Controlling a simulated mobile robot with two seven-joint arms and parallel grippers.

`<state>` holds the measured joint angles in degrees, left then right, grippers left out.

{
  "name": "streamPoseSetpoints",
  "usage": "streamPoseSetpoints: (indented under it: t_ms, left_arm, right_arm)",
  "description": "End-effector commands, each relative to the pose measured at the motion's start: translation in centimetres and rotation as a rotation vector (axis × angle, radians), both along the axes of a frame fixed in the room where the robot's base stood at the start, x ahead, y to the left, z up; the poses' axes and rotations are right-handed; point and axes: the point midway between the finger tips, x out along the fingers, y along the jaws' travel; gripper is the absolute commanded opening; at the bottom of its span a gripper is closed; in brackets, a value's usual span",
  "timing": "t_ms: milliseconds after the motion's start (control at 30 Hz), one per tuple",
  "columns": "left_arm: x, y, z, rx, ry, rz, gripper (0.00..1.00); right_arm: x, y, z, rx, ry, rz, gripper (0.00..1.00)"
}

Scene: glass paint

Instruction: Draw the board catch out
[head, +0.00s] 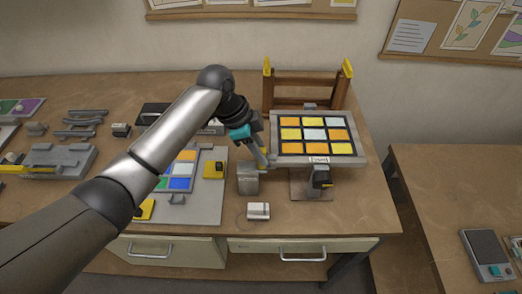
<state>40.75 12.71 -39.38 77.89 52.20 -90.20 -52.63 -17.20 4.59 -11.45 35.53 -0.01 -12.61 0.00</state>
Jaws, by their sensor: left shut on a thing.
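The tilted board (361,158) has a grey frame around yellow, orange and white panes and stands on a stand at the right of the bench. My left gripper (261,158) reaches in from the left to the board's lower left edge. It is shut on a small yellow piece there, which looks like the board catch; the fingers hide most of it. A black and yellow fitting (321,178) sits below the board's front edge. My right gripper is out of view.
A grey metal canister (248,180) stands just below my left gripper. A small white block (258,211) lies nearer the front edge. A wooden rack (308,80) with yellow tips stands behind the board. A grey mat (212,211) with coloured panes lies left.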

Motion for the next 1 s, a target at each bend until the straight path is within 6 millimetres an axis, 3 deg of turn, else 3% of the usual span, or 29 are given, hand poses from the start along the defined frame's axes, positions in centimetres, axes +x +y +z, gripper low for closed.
streamPoseSetpoints:
  t_ms: [167,400,667,700,933,1000]
  left_arm:
    - [0.1,0.6,0.1,0.001,0.000,0.003,0.00]
    - [0.1,3.7,0.3,0.001,0.000,0.002,0.00]
    - [0.1,4.0,0.1,0.003,-0.001,0.002,0.00]
    - [0.1,4.0,0.1,0.004,-0.001,0.002,0.27]
    - [0.1,3.9,0.0,0.002,-0.001,0.000,0.53]
    - [0.0,3.8,0.0,0.001,-0.001,0.000,0.55]
  right_arm:
    - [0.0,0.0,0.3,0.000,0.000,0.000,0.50]
    - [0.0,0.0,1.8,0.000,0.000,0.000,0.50]
    - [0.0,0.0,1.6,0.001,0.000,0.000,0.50]
    - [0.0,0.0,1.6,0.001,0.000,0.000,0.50]
    - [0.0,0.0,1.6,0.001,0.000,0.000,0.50]
    - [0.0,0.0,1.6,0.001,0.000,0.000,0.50]
